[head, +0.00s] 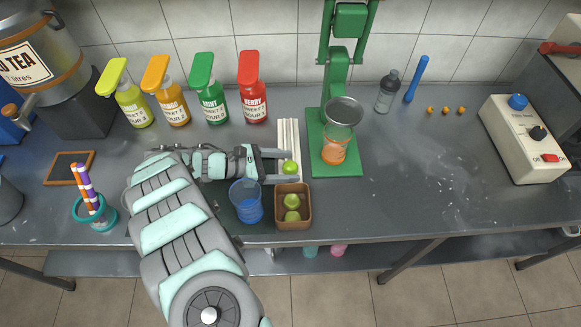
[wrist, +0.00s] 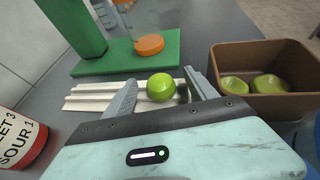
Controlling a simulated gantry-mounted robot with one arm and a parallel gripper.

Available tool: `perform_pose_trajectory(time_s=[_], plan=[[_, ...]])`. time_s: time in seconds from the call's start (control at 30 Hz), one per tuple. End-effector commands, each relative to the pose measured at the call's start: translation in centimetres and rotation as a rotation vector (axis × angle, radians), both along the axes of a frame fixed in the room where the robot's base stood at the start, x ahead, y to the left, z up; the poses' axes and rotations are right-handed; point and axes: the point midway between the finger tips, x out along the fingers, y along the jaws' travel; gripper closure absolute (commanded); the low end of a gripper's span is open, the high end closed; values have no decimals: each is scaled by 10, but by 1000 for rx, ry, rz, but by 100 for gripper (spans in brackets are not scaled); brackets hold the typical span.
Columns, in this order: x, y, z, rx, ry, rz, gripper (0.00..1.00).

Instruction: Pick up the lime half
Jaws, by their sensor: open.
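A green lime half (head: 290,168) lies on a pale slatted strip, rounded side showing. My gripper (head: 286,166) reaches in from the left, low over the counter, with one finger on each side of it. In the wrist view the lime half (wrist: 161,87) sits between the fingertips, a little nearer the right finger. The gripper is open, and I see a gap on the left finger's side. Whether the right finger touches the lime half I cannot tell.
A brown box (head: 307,208) holding green lime pieces and a blue cup (head: 246,203) stand close in front of my gripper. The green press (head: 335,140) stands just right, with an orange-filled glass. Several syrup bottles (head: 172,103) line the back.

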Motion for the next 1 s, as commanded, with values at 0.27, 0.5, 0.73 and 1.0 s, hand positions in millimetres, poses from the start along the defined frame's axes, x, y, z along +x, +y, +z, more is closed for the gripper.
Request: perform_pose_trajectory(time_s=[0.27,0.5,0.73,1.0], plan=[[0,1,1,0,0,1,46],[0,1,0,0,0,1,66],[0,1,0,0,0,1,85],[0,1,0,0,0,1,98]])
